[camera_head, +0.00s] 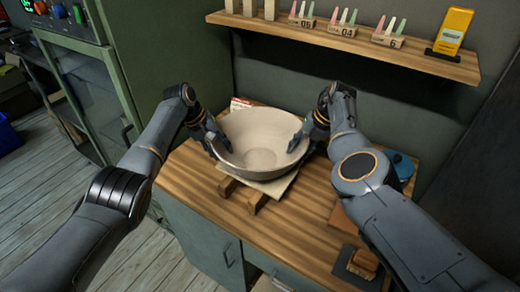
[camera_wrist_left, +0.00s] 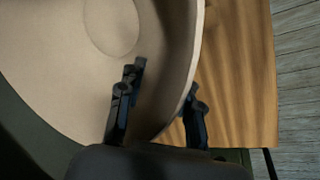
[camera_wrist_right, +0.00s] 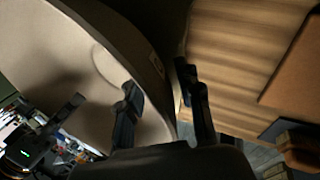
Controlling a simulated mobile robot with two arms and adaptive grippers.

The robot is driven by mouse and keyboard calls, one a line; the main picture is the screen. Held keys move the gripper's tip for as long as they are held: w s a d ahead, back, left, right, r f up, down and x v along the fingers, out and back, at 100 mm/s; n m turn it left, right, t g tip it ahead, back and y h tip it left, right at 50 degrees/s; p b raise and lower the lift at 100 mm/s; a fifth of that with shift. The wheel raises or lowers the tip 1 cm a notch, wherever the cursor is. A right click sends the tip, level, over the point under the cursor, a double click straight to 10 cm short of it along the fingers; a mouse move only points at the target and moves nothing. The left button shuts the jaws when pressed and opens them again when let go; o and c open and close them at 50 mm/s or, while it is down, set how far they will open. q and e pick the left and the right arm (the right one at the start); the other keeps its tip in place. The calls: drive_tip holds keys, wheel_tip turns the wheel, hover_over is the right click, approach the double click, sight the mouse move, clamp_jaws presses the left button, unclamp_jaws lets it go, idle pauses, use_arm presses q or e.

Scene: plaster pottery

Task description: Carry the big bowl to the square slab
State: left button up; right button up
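The big bowl (camera_head: 262,145) is pale, wide and open at the top. It is on or just above a thin pale square slab (camera_head: 277,187); I cannot tell whether they touch. The slab lies on wooden bars (camera_head: 257,204). My left gripper (camera_head: 214,145) is at the bowl's left rim and my right gripper (camera_head: 304,140) at its right rim. In the left wrist view, the left fingers (camera_wrist_left: 158,105) straddle the bowl's wall (camera_wrist_left: 183,62). In the right wrist view, the right fingers (camera_wrist_right: 160,100) do the same. How tightly either pair is closed is unclear.
The wooden worktop (camera_head: 300,225) is bare in front. A brown board (camera_head: 345,220), a small brown block (camera_head: 363,262) and a blue round item (camera_head: 403,166) are on the right, partly behind my right arm. A wall shelf (camera_head: 350,42) holds coloured cones and a yellow device (camera_head: 453,30).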

use_arm(q)
clamp_jaws()
use_arm(e)
clamp_jaws()
use_arm(q)
drive_tip(key=shift+w+r, duration=0.15)
drive_tip(key=shift+r, duration=0.05)
use_arm(e)
drive_tip(key=shift+w+r, duration=0.15)
drive_tip(key=shift+r, duration=0.1)
